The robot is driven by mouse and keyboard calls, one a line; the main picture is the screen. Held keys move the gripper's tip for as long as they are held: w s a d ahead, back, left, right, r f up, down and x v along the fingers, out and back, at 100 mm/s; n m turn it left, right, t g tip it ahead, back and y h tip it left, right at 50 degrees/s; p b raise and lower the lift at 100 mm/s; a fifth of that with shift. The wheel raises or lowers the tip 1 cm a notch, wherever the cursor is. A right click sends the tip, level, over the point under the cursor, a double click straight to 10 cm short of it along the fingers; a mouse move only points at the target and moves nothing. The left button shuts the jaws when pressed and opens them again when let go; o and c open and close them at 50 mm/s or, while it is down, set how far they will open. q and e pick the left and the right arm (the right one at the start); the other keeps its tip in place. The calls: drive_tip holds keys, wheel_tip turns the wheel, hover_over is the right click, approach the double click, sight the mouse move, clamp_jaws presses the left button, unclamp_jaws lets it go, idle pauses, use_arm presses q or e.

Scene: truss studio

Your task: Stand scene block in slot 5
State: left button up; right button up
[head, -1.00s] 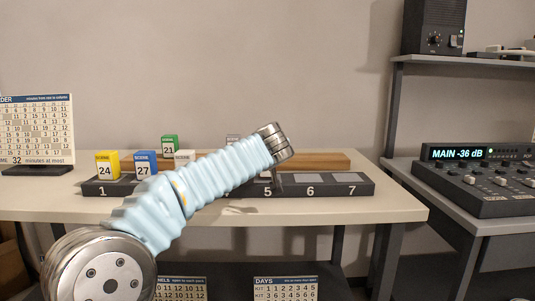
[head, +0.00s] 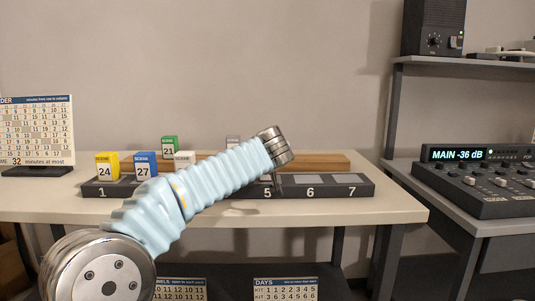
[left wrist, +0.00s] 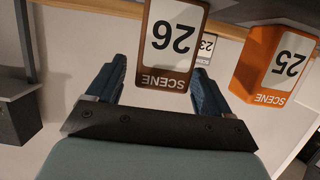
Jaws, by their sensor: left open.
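The slot rack (head: 360,190) stands on the table, numbered 1 to 7. Slot 5's number shows below my left wrist; its recess is mostly hidden by the arm. In the left wrist view, which looks upside down, a brown scene block 26 (left wrist: 174,45) lies at the mouth of my left gripper (left wrist: 160,75), nearer the right finger. The fingers are open and apart; whether the right one touches the block I cannot tell. An orange scene block 25 (left wrist: 278,65) is to its right. In the head view blocks 25 and 26 are hidden behind my left arm. My right gripper is not in view.
Yellow block 24 (head: 107,166) is at slot 1, blue block 27 (head: 146,164) at slot 2. A white block (head: 184,157) is partly behind my arm. Green block 21 (head: 170,147) stands farther back, near a wooden ledge (head: 325,161). Slots 6 and 7 look empty. A mixer (head: 480,185) stands right.

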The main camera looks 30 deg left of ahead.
use_arm(q)
drive_tip(key=b+v, duration=0.3)
drive_tip(key=v, duration=0.9)
drive_tip(key=shift+r, duration=0.15)
